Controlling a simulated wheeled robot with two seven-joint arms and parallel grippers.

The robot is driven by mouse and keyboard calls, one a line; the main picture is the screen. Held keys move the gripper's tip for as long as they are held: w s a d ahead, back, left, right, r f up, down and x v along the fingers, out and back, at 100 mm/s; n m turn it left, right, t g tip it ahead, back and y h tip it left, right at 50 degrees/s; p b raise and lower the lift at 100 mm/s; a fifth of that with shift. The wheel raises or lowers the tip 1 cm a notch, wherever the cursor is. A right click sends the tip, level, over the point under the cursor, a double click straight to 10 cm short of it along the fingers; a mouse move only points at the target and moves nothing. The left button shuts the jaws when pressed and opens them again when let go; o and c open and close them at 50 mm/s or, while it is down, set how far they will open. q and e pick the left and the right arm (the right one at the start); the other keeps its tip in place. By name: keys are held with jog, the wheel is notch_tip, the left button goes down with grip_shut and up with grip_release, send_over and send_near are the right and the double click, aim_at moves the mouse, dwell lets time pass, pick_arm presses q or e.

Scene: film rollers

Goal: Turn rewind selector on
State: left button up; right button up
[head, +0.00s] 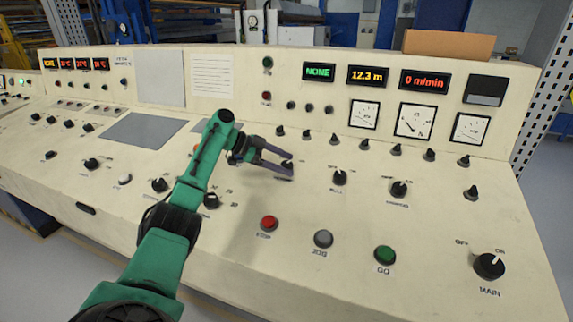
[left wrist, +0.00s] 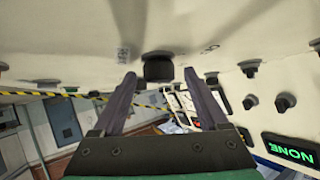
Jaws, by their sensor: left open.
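My left gripper (head: 290,169) reaches over the sloping cream control panel (head: 330,215) from the left, its two grey fingers apart. A small black selector knob (head: 287,163) sits at its fingertips, partly covered by them. In the left wrist view the black knob (left wrist: 158,69) lies between and just beyond the open fingertips of the gripper (left wrist: 159,78); contact cannot be made out. The knob's label is hidden or too small to read, so I cannot confirm that it is the rewind selector. My right gripper is not in view.
To the right are two similar knobs, one (head: 340,178) and another (head: 398,189), and a larger MAIN knob (head: 489,266). Red (head: 269,223), grey (head: 323,239) and green (head: 385,255) buttons line the front. Small knobs run along the back below dials and lit displays, one reading NONE (head: 318,72).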

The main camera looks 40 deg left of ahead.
pick_arm(q)
jog(key=v, duration=1.3)
jog(key=shift+s+a+r+b, duration=0.2)
jog(key=shift+s+a+b, duration=0.05)
jog(key=shift+b, duration=0.1)
